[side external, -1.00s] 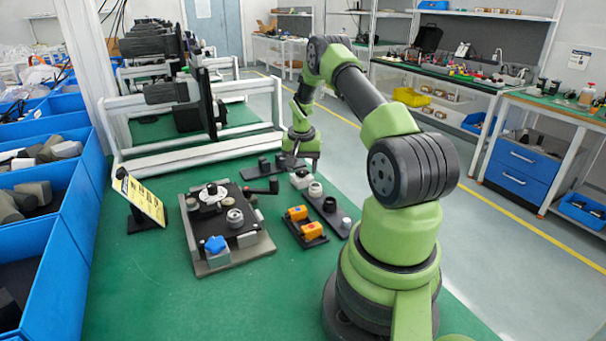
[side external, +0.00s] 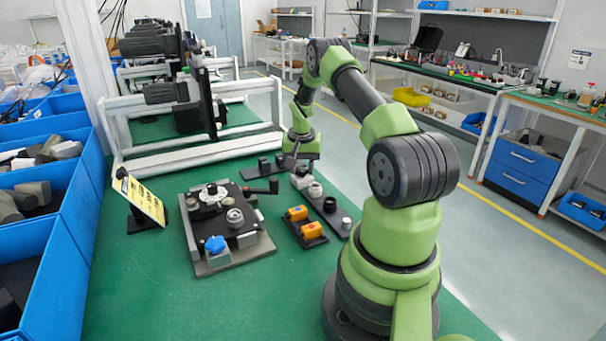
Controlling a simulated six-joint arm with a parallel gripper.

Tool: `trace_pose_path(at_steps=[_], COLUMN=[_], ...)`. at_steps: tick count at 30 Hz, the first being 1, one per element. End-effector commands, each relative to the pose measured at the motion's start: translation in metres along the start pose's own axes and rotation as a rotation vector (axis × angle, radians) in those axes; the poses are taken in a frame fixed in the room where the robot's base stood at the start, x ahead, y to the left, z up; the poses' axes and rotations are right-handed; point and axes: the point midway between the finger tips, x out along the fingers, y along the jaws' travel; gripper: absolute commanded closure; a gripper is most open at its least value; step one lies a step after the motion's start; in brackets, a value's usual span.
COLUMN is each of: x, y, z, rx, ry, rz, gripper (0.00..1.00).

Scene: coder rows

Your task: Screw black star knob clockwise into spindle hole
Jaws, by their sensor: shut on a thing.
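My gripper (side external: 299,158) points down over the green bench, beside the right end of a small black rack (side external: 257,173) that carries dark knobs. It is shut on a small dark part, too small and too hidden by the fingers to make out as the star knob. The work fixture (side external: 204,268) is a grey and black plate, left of and nearer the camera than my gripper. It carries a pale disc (side external: 205,200) with a dark piece at its centre, a grey ringed cylinder (side external: 235,217) and a blue star knob (side external: 215,244). I cannot tell which opening is the spindle hole.
A black strip (side external: 326,207) with pale and dark round parts lies right of the fixture. Two orange parts (side external: 298,213) sit in a black holder nearby. A yellow sign (side external: 146,200) stands at the left, before blue bins (side external: 60,230). The front green bench (side external: 150,310) is clear.

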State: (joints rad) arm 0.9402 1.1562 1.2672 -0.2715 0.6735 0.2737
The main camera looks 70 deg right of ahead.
Motion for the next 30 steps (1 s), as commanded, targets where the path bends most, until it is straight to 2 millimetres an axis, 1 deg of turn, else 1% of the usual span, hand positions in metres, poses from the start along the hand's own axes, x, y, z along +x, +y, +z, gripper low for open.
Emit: trace_pose_path(at_steps=[18, 22, 30], x=[-0.038, -0.042, -0.043], y=[0.000, 0.000, 0.000], z=[-0.006, -0.006, -0.006], rx=[0.000, 0.000, 0.000], ry=[0.002, 0.001, 0.000], rz=[0.000, 0.000, 0.000], gripper=[0.91, 0.91, 0.91])
